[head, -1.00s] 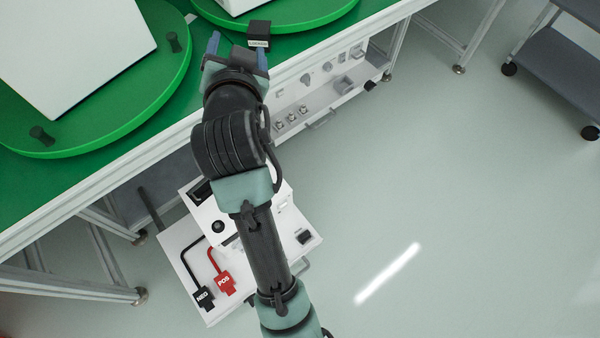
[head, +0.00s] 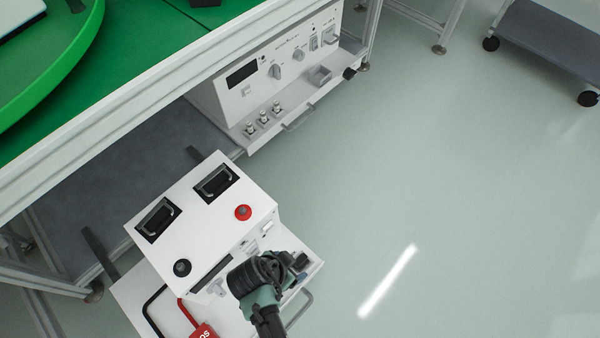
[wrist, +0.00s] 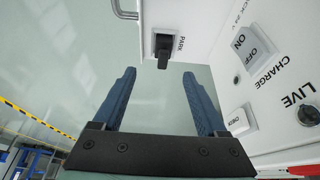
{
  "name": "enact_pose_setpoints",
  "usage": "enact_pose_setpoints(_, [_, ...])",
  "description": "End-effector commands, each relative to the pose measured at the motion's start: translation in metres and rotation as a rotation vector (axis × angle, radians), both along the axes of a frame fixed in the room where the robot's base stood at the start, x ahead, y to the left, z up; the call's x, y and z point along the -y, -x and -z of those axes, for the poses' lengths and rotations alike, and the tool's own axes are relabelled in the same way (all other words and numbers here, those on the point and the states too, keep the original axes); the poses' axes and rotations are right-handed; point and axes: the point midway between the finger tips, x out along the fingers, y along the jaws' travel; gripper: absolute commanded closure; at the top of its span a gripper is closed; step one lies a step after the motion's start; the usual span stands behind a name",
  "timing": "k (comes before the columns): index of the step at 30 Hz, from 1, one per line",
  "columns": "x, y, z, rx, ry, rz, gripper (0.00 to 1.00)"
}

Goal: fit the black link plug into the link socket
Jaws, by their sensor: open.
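A black plug (wrist: 163,50) sits in a holder marked PARK on the white panel in the wrist view; it looks like the link plug. My gripper (wrist: 160,78) is open and empty. Its two blue fingers point toward the plug, with the plug between their tips in the picture; I see no contact. In the head view my gripper (head: 298,266) is at the right front of the white cart (head: 200,215), and my wrist partly hides that corner. I cannot make out which opening is the link socket.
A white instrument unit (head: 265,85) with knobs, several posts and a grey square holder (head: 320,75) stands under the green-topped bench. A grey trolley (head: 550,45) is at the upper right. Floor at right is clear.

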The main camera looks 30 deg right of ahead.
Motion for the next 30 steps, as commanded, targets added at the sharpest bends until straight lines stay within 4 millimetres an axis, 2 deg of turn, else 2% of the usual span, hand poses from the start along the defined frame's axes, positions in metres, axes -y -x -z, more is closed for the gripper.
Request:
enact_pose_setpoints(1, [0.004,-0.001,0.016,0.000,0.000,0.002,0.25])
enact_pose_setpoints(6, [0.014,-0.006,0.038,0.001,0.000,0.001,0.25])
enact_pose_setpoints(14, [0.019,-0.009,0.047,0.003,-0.001,-0.001,0.25])
enact_pose_setpoints(24, [0.034,-0.018,0.085,0.002,-0.002,0.000,0.25])
enact_pose_setpoints(30, [0.038,-0.020,0.089,0.004,-0.001,-0.001,0.25])
